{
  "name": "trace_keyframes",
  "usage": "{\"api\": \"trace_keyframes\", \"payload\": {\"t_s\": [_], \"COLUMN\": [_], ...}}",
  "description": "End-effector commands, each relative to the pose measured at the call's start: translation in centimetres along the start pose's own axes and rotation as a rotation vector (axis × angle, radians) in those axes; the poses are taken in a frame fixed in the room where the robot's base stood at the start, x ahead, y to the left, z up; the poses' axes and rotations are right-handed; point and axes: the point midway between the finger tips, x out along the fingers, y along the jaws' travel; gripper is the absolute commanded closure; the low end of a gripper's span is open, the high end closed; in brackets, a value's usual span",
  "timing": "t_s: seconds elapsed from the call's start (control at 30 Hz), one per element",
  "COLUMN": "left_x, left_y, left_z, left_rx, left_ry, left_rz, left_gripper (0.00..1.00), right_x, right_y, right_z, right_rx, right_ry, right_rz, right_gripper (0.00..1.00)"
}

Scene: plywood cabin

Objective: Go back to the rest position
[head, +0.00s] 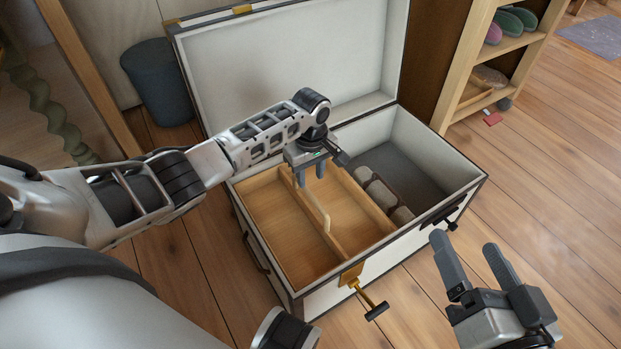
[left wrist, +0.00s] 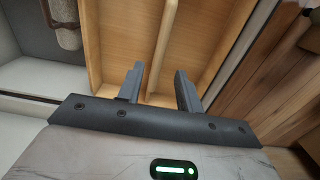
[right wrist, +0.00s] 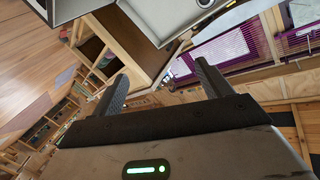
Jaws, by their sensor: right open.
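My left gripper (head: 311,178) reaches over the open white trunk (head: 345,285). It points down above the light wooden tray (head: 285,255) in the trunk. Its fingers are apart; in the left wrist view the gripper (left wrist: 160,70) shows with the tray's divider (left wrist: 163,45) running between and beyond the fingers, and I cannot tell whether they touch it. A curved wooden grip (head: 318,213) rises from the divider. My right gripper (head: 463,242) is open and empty, in front of the trunk at the right; its fingers also show in the right wrist view (right wrist: 160,80).
The trunk's lid (head: 285,60) stands open at the back. Grey rolled items (head: 380,193) lie right of the tray. Latches (head: 370,300) stick out at the front. A dark bin (head: 158,80) stands at back left and a wooden shelf (head: 500,45) at back right.

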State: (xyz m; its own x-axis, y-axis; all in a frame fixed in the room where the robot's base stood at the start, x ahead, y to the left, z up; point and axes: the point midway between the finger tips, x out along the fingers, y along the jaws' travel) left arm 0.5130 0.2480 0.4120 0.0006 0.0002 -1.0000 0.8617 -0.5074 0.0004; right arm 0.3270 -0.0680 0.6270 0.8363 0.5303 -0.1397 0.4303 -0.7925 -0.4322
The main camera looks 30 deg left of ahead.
Motion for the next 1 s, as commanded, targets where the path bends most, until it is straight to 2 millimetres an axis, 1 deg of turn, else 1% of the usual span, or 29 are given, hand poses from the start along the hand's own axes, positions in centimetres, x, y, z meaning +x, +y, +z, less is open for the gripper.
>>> {"api": "trace_keyframes", "payload": {"t_s": [0.03,0.17,0.67,0.77,0.87,0.97,1.0], "left_x": [-0.9,-1.7,-1.8,-2.1,-3.9,-7.2,-9.0], "left_y": [0.0,0.0,0.0,0.0,0.2,0.6,0.9], "left_z": [0.0,0.0,0.0,0.0,-0.3,-1.0,-1.3], "left_rx": [0.0,0.0,0.0,0.008,0.061,0.183,0.249], "left_ry": [0.0,0.0,0.0,0.001,0.008,0.039,0.064], "left_rz": [0.001,-0.001,-0.001,0.006,0.054,0.159,0.215], "left_gripper": [0.64,0.64,0.64,0.64,0.64,0.64,0.64], "right_x": [-0.1,-0.1,-0.1,-0.1,0.2,0.8,1.0], "right_y": [0.0,0.2,0.4,0.2,-0.6,-2.2,-2.9], "right_z": [-0.2,0.1,0.3,-0.1,-0.8,-1.8,-2.2], "right_rx": [-0.014,-0.037,-0.045,-0.05,-0.08,-0.149,-0.186], "right_ry": [-0.009,-0.023,-0.027,-0.027,-0.056,-0.123,-0.159], "right_rz": [0.008,0.022,0.026,0.023,0.011,-0.018,-0.034], "right_gripper": [0.22,0.22,0.22,0.22,0.22,0.22,0.22]}}
